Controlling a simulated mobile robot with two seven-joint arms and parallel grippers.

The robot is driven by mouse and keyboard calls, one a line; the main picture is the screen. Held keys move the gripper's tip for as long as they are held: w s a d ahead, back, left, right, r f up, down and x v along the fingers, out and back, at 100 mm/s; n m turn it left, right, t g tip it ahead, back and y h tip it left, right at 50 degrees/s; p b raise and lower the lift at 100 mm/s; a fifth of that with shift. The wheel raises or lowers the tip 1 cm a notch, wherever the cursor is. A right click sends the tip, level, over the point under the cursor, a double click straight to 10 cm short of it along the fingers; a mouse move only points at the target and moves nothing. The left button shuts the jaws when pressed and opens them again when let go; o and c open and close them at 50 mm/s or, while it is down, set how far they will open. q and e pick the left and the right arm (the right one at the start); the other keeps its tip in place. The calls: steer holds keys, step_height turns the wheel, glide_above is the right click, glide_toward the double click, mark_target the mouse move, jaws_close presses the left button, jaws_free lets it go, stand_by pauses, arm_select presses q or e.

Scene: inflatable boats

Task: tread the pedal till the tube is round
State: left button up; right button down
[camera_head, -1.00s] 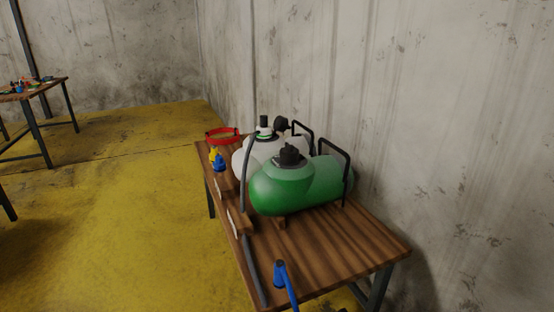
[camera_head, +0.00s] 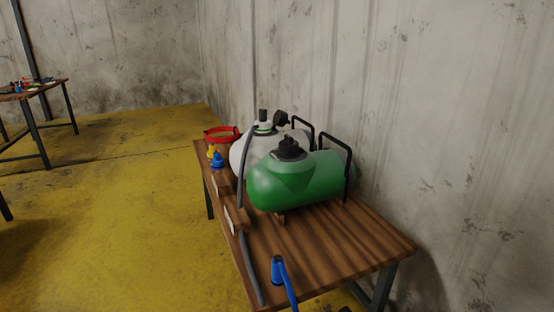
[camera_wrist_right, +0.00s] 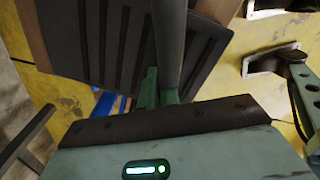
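In the right wrist view, a dark ribbed plate (camera_wrist_right: 112,45) that looks like a pedal fills the upper left. A grey round bar (camera_wrist_right: 169,40) runs down in front of it to my right gripper (camera_wrist_right: 160,90). The green fingers are close together at the bar's lower end; whether they grip it is unclear. I cannot tell whether the gripper touches the plate. No inflatable tube is clearly recognisable in either view.
A second table (camera_head: 48,86) stands at far left. Yellow floor (camera_head: 110,220) between them is open.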

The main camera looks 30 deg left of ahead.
steer(key=shift+d+f+b, duration=0.25)
steer(key=shift+f+b, duration=0.05)
steer(key=shift+f, duration=0.35)
steer(key=shift+r+p, duration=0.4)
steer(key=shift+r, duration=0.05)
step_height(320, 180, up, 6)
steer(key=p, duration=0.6)
steer(key=shift+w+a+r, duration=0.1)
steer(key=shift+r, duration=0.15)
steer(key=shift+r+p, duration=0.1)
steer(key=shift+p, duration=0.25)
arm_select(q)
steer(key=shift+g, duration=0.3)
steer(key=r, duration=0.1)
steer(key=s+r, duration=0.1)
steer(key=r, duration=0.1)
steer(key=s+r, duration=0.1)
steer(key=shift+d+r, duration=0.3)
steer(key=shift+w+a+r, duration=0.1)
steer(key=shift+w+a, duration=0.05)
steer(key=shift+w, duration=0.35)
steer(key=shift+s, duration=0.3)
